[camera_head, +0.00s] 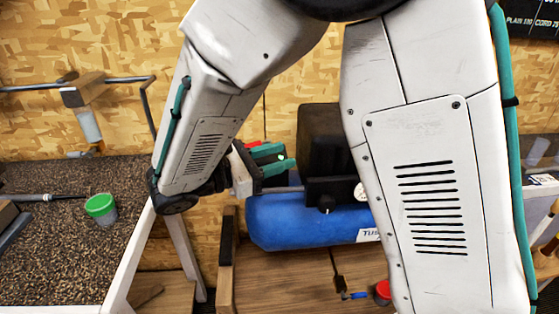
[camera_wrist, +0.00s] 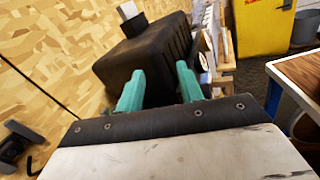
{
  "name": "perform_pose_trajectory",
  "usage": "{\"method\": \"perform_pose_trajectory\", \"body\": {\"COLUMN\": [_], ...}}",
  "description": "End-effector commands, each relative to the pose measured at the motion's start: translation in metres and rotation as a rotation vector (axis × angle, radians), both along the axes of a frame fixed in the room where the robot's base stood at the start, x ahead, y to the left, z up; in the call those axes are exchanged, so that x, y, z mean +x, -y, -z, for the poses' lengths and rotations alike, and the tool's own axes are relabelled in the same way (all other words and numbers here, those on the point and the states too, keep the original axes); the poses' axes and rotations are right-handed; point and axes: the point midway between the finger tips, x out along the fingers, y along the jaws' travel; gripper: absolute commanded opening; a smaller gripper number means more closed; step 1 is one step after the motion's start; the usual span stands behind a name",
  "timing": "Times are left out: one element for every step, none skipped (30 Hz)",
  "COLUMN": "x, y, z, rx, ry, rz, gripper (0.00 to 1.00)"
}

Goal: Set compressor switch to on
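The compressor has a blue tank (camera_head: 300,222) and a black housing (camera_head: 320,130) above it. A dark control block (camera_head: 327,193) with a small knob and a pale round gauge (camera_head: 360,192) sits at the front of the tank. I cannot make out the switch or its setting. My gripper (camera_head: 287,160) is at the left side of the housing, with teal fingers pointing right. In the wrist view, my gripper (camera_wrist: 160,75) has its fingers apart and empty, in front of the black housing (camera_wrist: 145,58). Whether they touch it is unclear. My arm hides the compressor's right part.
The compressor is on a wooden surface (camera_head: 290,275). A red-topped container (camera_head: 383,291) stands near it. At left, a speckled bench (camera_head: 60,245) holds a green-topped cup (camera_head: 101,208). A patterned wood wall (camera_head: 280,80) is close behind. The wrist view shows a yellow cabinet (camera_wrist: 262,35).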

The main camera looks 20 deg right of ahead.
Motion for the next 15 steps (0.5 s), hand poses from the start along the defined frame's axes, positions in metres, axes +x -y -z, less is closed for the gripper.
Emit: {"method": "perform_pose_trajectory", "body": {"x": [-0.006, -0.009, -0.013, -0.015, -0.016, -0.017, -0.018, -0.018, -0.019, -0.019, -0.019, -0.019, -0.019, -0.019, -0.019], "y": [0.000, 0.000, 0.001, 0.001, 0.001, 0.001, 0.001, 0.002, 0.002, 0.002, 0.002, 0.002, 0.002, 0.002, 0.002], "z": [-0.001, -0.001, -0.001, -0.001, -0.002, -0.002, -0.002, -0.002, -0.002, -0.002, -0.002, -0.002, -0.002, -0.002, -0.002], "rx": [0.001, 0.001, 0.001, 0.000, 0.000, 0.000, 0.000, 0.000, 0.000, 0.000, 0.000, 0.000, 0.000, 0.000, 0.000], "ry": [0.001, 0.000, -0.001, -0.001, -0.001, 0.000, 0.000, 0.000, 0.000, 0.000, 0.000, 0.000, 0.000, 0.000, 0.000], "rz": [-0.002, -0.001, 0.000, 0.000, 0.000, 0.000, 0.000, 0.000, 0.000, 0.001, 0.001, 0.001, 0.001, 0.001, 0.001], "gripper": [0.37, 0.37, 0.37, 0.37, 0.37, 0.37, 0.37, 0.37, 0.37, 0.37, 0.37, 0.37, 0.37, 0.37, 0.29]}}
